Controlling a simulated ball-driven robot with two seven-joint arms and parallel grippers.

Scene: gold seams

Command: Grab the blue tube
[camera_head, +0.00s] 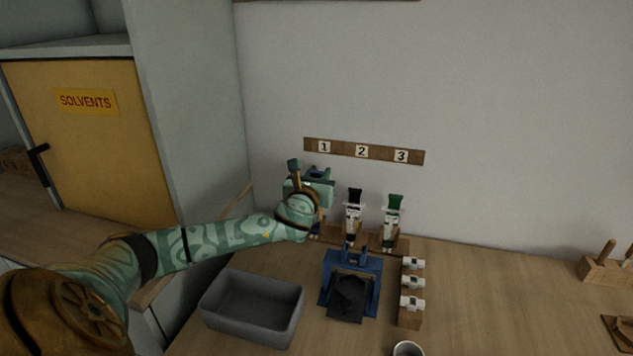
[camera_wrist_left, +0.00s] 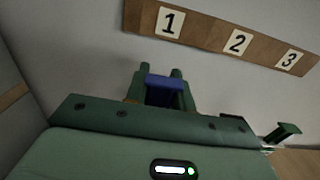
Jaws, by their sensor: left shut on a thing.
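The blue tube (camera_head: 319,172) is at the left end of the row, below the number 1 on the wall strip. Only its blue top shows clearly; my gripper and forearm hide most of the rest. My left gripper (camera_head: 312,176) is shut on it from the front. In the left wrist view the blue top (camera_wrist_left: 164,83) sits between the two green fingers (camera_wrist_left: 163,92). I cannot tell whether the tube is seated or raised. My right gripper is not in view.
A black-topped tube (camera_head: 354,197) and a green-topped tube (camera_head: 394,203) stand to the right, below 2 and 3. In front are a blue stand (camera_head: 368,298), a grey bin (camera_head: 252,307) and a wooden block with white pieces (camera_head: 410,317). The table at right is mostly clear.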

